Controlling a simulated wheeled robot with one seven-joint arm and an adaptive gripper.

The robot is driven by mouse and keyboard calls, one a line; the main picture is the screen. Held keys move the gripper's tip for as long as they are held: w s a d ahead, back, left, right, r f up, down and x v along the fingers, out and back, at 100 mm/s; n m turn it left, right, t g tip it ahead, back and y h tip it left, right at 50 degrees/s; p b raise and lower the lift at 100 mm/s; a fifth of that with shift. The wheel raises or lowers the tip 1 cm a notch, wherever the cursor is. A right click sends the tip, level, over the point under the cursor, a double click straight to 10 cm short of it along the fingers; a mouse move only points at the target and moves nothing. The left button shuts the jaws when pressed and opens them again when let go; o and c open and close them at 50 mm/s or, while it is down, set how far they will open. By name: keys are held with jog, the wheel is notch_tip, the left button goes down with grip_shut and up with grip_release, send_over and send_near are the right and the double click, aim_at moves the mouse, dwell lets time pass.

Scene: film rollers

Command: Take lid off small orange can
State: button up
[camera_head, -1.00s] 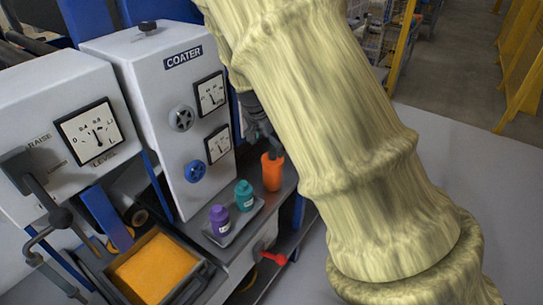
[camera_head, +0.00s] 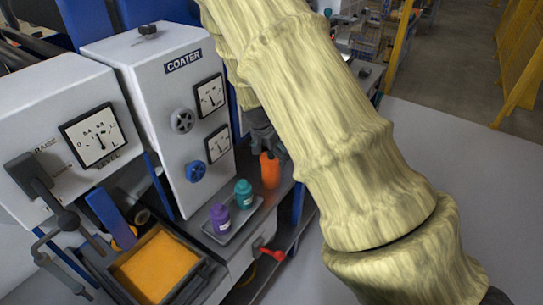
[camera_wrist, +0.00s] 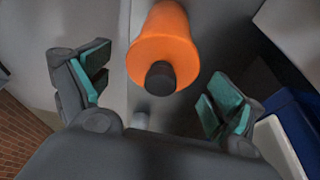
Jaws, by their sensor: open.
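The small orange can (camera_head: 269,172) stands upright on the dark shelf at the right side of the coater. In the wrist view the orange can (camera_wrist: 163,45) shows with a dark round lid (camera_wrist: 160,77) on its near end. My gripper (camera_wrist: 155,98) is open, with teal-padded fingers to the left and right of the can, apart from it.
A purple bottle (camera_head: 219,219) and a teal bottle (camera_head: 243,194) stand on a small tray left of the can. The coater cabinet (camera_head: 180,110) rises close behind. A red handle (camera_head: 271,253) juts out below the shelf, and an orange-filled bin (camera_head: 157,268) is at lower left.

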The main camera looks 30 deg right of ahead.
aim_at(276, 163)
jog(key=shift+c, duration=0.3)
jog(key=c, duration=1)
jog(key=shift+o, duration=0.2)
jog(key=shift+r, duration=0.1)
jog(key=shift+r+b, duration=0.7)
jog(key=shift+r, duration=0.1)
jog(key=shift+s+r+b, duration=0.1)
jog(key=shift+r+b, duration=0.35)
jog(key=shift+r, duration=0.4)
jog(key=s+b, duration=0.1)
jog(key=s, duration=0.2)
jog(key=shift+a, duration=0.1)
grip_shut()
jog(key=s+r+b, duration=0.1)
jog(key=s+b, duration=0.2)
jog(key=s, duration=0.9)
jog(key=shift+s+a+r, duration=0.3)
jog(key=shift+s+a, duration=0.05)
jog(key=shift+s, duration=0.05)
